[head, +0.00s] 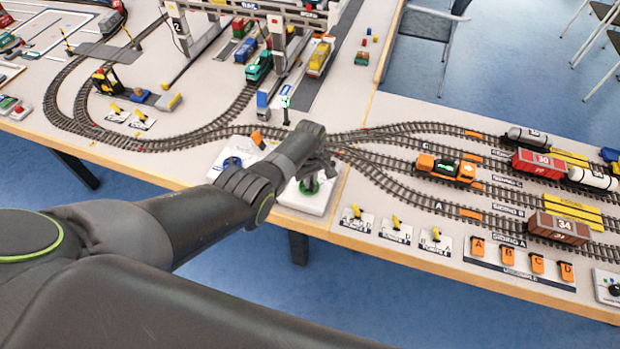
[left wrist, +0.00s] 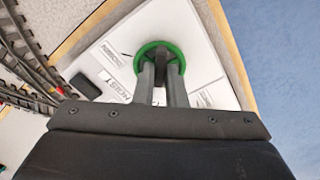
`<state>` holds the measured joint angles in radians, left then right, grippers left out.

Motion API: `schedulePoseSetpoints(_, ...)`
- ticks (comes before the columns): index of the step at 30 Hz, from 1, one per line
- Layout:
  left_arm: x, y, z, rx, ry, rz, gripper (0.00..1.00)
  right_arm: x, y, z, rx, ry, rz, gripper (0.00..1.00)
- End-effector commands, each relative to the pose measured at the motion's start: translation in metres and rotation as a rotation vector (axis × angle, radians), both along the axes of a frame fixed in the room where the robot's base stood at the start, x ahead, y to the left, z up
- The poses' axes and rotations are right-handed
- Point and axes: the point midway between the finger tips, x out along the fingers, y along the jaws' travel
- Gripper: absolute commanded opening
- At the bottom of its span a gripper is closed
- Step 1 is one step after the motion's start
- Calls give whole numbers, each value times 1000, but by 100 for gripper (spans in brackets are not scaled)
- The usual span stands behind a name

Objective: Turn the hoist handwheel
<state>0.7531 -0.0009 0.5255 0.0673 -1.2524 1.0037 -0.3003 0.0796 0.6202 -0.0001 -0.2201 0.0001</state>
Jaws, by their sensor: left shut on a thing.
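The hoist handwheel (left wrist: 178,50) is a green ring on a white base plate (left wrist: 205,75) lettered HOIST in the left wrist view. My left gripper (left wrist: 160,78) is shut on the handwheel, its two grey fingers reaching to the hub inside the ring. In the head view my left gripper (head: 318,168) is over the white plate (head: 290,200) near the table's front edge. A bit of the green handwheel (head: 309,186) shows below the fingers; the rest is hidden. My right gripper is not in view.
A blue handwheel (head: 233,161) on a white plate is left of my gripper. Tracks with an orange locomotive (head: 446,168) and wagons run to the right. Yellow levers (head: 396,222) line the front edge. The gantry crane (head: 262,20) stands behind.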

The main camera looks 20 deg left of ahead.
Motion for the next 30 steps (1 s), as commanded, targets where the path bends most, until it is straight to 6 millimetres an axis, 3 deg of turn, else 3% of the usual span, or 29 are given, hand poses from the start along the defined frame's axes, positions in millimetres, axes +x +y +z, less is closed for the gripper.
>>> schedulePoseSetpoints(1, 0, 0, 0, -1, 1, 2, 12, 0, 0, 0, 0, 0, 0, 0)
schedulePoseSetpoints(6, 0, 0, 0, -1, 1, 1, 33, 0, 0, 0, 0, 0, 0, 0)
schedulePoseSetpoints(17, 0, 0, 4, 0, 0, 0, 33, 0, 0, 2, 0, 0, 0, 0)
schedulePoseSetpoints(30, 0, 0, 61, -1, -3, 0, 33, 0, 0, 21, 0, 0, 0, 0)
